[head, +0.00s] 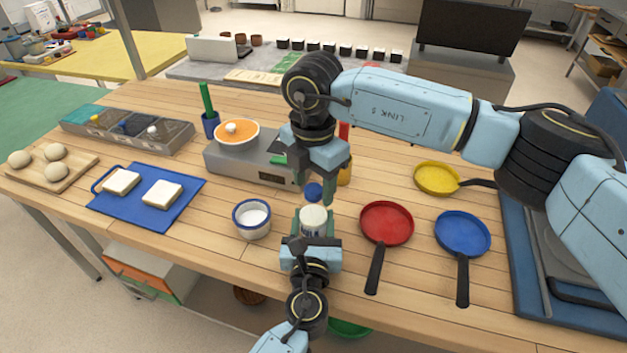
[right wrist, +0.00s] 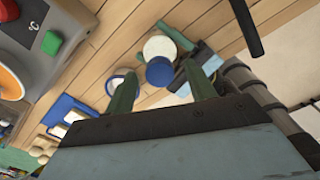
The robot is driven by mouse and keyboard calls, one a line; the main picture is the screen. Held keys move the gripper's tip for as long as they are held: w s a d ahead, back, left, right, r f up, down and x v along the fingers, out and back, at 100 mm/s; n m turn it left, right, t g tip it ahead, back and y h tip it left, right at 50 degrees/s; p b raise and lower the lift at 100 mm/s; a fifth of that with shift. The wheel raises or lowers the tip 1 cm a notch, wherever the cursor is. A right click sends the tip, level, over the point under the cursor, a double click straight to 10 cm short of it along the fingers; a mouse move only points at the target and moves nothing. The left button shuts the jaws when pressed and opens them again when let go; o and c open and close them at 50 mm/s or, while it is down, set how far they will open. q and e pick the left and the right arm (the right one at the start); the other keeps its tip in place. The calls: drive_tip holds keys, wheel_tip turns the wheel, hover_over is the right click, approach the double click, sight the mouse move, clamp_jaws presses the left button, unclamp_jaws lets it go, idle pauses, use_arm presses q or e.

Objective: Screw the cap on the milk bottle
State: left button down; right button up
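The white milk bottle (head: 313,218) stands upright near the front middle of the table, and its pale round top shows in the right wrist view (right wrist: 158,46). My left gripper (head: 314,228) is shut on its sides from the front. The blue cap (head: 313,192) is directly above the bottle's top; I cannot tell how far it is seated. My right gripper (head: 314,188) points down from above. In the right wrist view, the cap (right wrist: 160,71) sits between its green fingers, with a visible gap on each side, so the gripper is open around it.
A white bowl with a blue rim (head: 252,219) stands just left of the bottle. A red pan (head: 386,223) and a blue pan (head: 463,233) lie to the right.

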wheel_tip(320, 180, up, 12)
idle(0.6)
use_arm(q)
drive_tip(key=c, duration=0.5)
unclamp_jaws()
drive_tip(key=s, duration=1.3)
drive_tip(key=shift+s+a, duration=0.2)
drive_tip(key=shift+a, duration=0.15)
